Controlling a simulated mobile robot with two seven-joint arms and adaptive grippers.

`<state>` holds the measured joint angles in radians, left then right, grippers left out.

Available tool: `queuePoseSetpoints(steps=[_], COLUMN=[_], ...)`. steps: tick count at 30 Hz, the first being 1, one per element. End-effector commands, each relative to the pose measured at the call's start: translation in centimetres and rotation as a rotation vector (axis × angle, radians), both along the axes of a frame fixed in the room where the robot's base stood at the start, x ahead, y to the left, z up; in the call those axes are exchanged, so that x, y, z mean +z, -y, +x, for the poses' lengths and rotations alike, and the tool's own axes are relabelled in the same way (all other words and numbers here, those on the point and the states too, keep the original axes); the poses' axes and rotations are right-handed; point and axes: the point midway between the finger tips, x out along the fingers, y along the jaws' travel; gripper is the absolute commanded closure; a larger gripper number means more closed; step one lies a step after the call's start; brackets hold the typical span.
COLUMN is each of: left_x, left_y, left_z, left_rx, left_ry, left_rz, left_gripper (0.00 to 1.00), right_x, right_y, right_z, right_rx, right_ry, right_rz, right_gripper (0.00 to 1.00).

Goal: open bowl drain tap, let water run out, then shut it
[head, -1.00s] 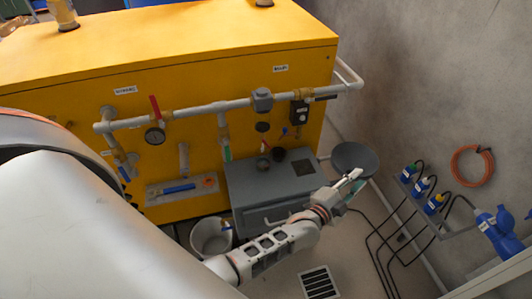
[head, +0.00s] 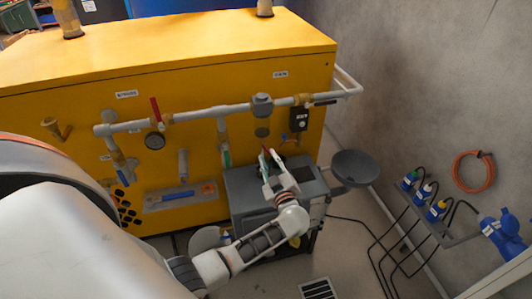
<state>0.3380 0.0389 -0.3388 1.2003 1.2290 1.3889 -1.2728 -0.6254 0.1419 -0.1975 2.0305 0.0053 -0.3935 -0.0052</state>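A filter with a grey head (head: 262,103) and a yellowish see-through bowl (head: 262,128) hangs from the white pipe on the yellow tank. A drain tap under the bowl is too small to make out; a small red part shows just below it, by my fingertips. My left gripper (head: 271,158) is just below the bowl, over the grey cabinet, pointing up toward it. Its two fingers look apart, with nothing clearly held between them. I cannot tell whether it touches the tap. My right gripper is not in view.
The grey cabinet (head: 238,188) stands below the pipe. A dark round pan (head: 354,166) juts out to its right. A white bucket (head: 205,239) is partly behind my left arm. Blue plugs, black cables and an orange hose (head: 473,171) line the right wall.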

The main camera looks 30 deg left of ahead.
Motion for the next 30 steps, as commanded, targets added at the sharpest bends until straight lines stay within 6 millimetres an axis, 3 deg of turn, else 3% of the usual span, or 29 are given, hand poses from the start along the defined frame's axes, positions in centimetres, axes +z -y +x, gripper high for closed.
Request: queuePoseSetpoints(steps=[9,20,23,30], left_x=[-0.1,0.0,0.0,0.0], left_y=[-3.0,-3.4,-3.3,-3.3], left_z=[2.6,2.9,2.9,2.9], left_rx=[-0.001,-0.002,-0.002,-0.002], left_ry=[-0.002,-0.001,-0.001,0.0], left_rz=[0.002,0.001,0.001,0.0], left_gripper=[0.76,0.76,1.0,1.0], right_x=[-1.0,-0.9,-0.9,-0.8], right_y=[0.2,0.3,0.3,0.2], right_z=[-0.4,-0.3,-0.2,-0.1], right_rx=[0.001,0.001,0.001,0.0], right_ry=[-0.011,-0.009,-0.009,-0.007], right_rz=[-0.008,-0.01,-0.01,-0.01], right_gripper=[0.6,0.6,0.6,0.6])
